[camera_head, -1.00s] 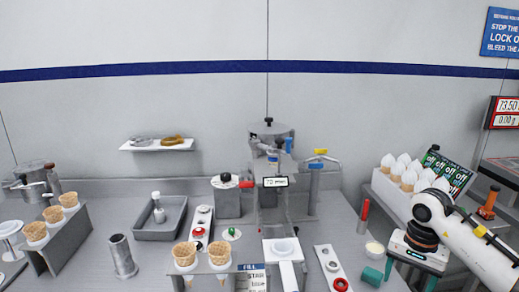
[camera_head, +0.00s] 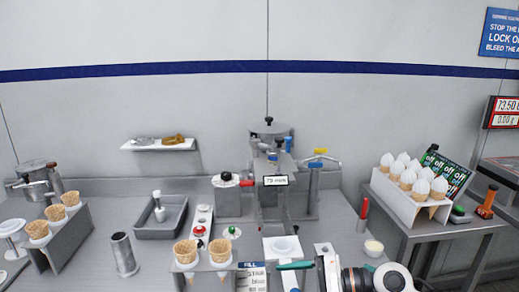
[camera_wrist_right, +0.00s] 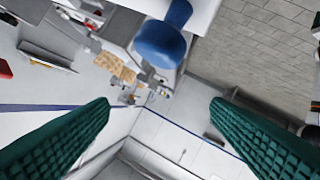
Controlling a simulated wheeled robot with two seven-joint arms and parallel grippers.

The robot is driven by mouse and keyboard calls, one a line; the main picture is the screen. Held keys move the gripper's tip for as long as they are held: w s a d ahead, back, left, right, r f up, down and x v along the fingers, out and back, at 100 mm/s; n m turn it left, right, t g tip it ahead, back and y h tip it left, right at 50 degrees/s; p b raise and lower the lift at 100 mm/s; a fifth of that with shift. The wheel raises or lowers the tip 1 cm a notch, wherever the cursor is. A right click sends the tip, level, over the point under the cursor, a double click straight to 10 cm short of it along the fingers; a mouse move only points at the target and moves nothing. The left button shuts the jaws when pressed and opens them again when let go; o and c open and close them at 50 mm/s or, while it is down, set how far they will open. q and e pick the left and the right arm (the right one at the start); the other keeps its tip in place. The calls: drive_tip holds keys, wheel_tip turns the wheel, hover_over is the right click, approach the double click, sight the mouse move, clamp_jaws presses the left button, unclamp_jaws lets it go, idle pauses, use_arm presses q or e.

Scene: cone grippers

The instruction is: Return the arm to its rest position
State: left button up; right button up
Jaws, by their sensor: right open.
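My right gripper (camera_head: 288,277) is at the bottom centre of the head view, with its arm coming in from the bottom right. Its teal fingers point left, close to the white holder with a round bowl (camera_head: 285,246) on the counter. In the right wrist view the two ribbed green fingers stand wide apart with nothing between them (camera_wrist_right: 160,108). I cannot tell how high it is above the counter. My left gripper is not in view.
A white rack of filled cones (camera_head: 425,205) stands at the right. Waffle cones (camera_head: 186,252) sit in a front stand, more in a left stand (camera_head: 62,240). A dispensing machine (camera_head: 270,185) stands at the back centre. A red-capped bottle (camera_head: 362,215) and small cup (camera_head: 373,248) are at the right.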

wheel_tip(320, 180, up, 6)
drive_tip(key=a+m+t+y, duration=0.1)
drive_tip(key=m+t+y, duration=0.4)
drive_tip(key=m, duration=0.5)
drive_tip(key=d+m+t+h, duration=0.5)
drive_tip(key=m+t+h, duration=0.2)
drive_tip(key=m+t, duration=0.6)
drive_tip(key=s+d+f+m+g+h, duration=0.25)
drive_tip(key=d+f+m+h, duration=0.45)
drive_tip(key=m, duration=0.5)
drive_tip(key=s+d+f+m+g+h, duration=0.2)
drive_tip(key=d+f+m+g+h, duration=0.2)
drive_tip(key=f+m+h, duration=0.6)
drive_tip(key=s+f+m+g+y, duration=0.2)
drive_tip(key=s+f+m+g, duration=0.3)
drive_tip(key=s, duration=0.5)
drive_tip(key=s+f+m+g+y, duration=0.3)
drive_tip(key=s+f+m+g, duration=0.25)
drive_tip(key=s, duration=0.55)
wheel_tip(320, 180, down, 24)
drive_tip(key=g, duration=0.2)
drive_tip(key=s+d+f, duration=0.2)
drive_tip(key=s+f, duration=1.4)
drive_tip(key=f, duration=0.1)
drive_tip(key=shift+s+d+f+g+h, duration=0.2)
drive_tip(key=shift+s+g+h, duration=0.1)
drive_tip(key=shift+g, duration=0.1)
